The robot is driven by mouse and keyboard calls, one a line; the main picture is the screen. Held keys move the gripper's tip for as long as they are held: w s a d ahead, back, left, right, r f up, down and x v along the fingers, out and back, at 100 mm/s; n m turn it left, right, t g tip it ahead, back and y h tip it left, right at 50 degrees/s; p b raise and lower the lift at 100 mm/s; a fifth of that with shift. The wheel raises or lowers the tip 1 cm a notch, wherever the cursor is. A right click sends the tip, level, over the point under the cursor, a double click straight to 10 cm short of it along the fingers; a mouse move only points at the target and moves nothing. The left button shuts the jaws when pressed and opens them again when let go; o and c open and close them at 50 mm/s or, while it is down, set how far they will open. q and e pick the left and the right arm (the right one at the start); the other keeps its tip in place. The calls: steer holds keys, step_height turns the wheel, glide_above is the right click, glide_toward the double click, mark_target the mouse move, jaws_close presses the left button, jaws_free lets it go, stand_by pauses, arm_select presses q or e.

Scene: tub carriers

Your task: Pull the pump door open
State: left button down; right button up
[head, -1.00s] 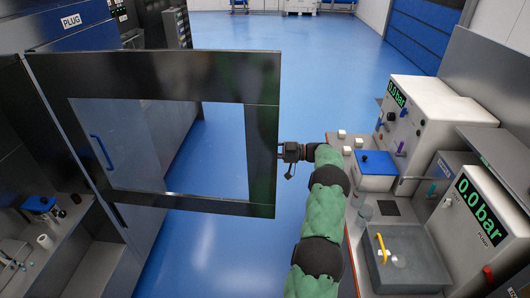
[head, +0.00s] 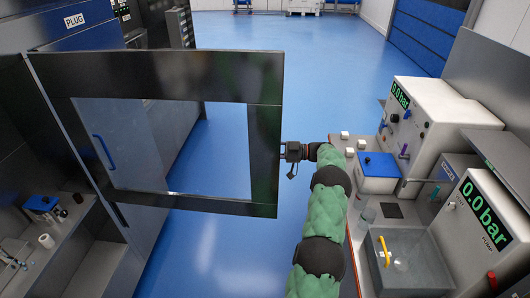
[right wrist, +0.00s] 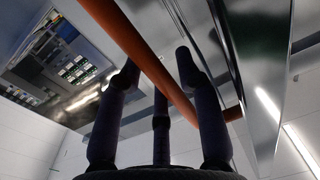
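The pump door (head: 190,75), a dark framed panel with a large window opening, stands swung out from the cabinet at the left, hinged on its left side. My right gripper (head: 289,152) is at the door's right edge, halfway up. In the right wrist view an orange-red handle bar (right wrist: 133,43) runs slantwise between the dark fingers of my right gripper (right wrist: 157,62). The fingers close around the bar, though the contact itself is partly hidden. The shiny door panel (right wrist: 265,70) lies just beyond the bar. My left gripper is not in view.
The open cabinet (head: 75,240) at the left holds small parts. A bench (head: 390,210) with pressure units and a grey basin (head: 412,258) stands close to my right arm. Blue floor (head: 290,75) is clear beyond.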

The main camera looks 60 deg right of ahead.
steer(key=v, duration=1.1)
steer(key=shift+s+d, duration=0.2)
steer(key=shift+s, duration=0.05)
steer(key=shift+a+f, duration=0.1)
